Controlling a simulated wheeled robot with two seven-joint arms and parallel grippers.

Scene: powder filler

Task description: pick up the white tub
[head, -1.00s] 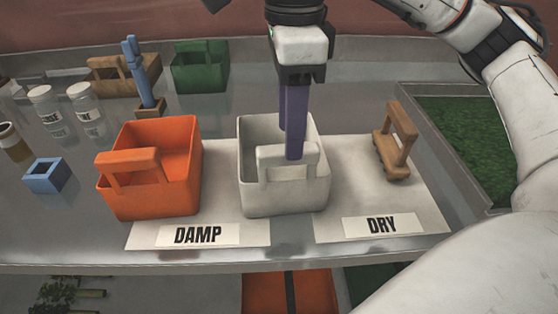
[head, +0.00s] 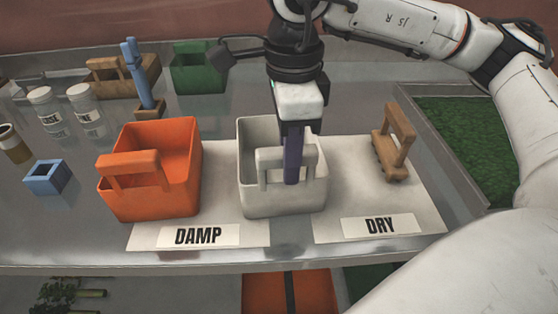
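The white tub (head: 283,195) stands upright on a pale mat in the middle of the counter, with its handle at the near side. My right gripper (head: 292,174) points down at this handle, and one purple finger shows in front of the handle bar. The other finger is hidden, so I cannot tell whether the gripper is open or closed on the handle. The tub still rests on the mat as far as I can see. My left gripper is not in view.
An orange tub (head: 180,187) stands close to the left, behind the DAMP label (head: 199,236). A brown wooden handled object (head: 394,150) stands to the right, behind the DRY label (head: 379,226). A blue block (head: 47,178), jars and a green tub (head: 198,68) are farther left and back.

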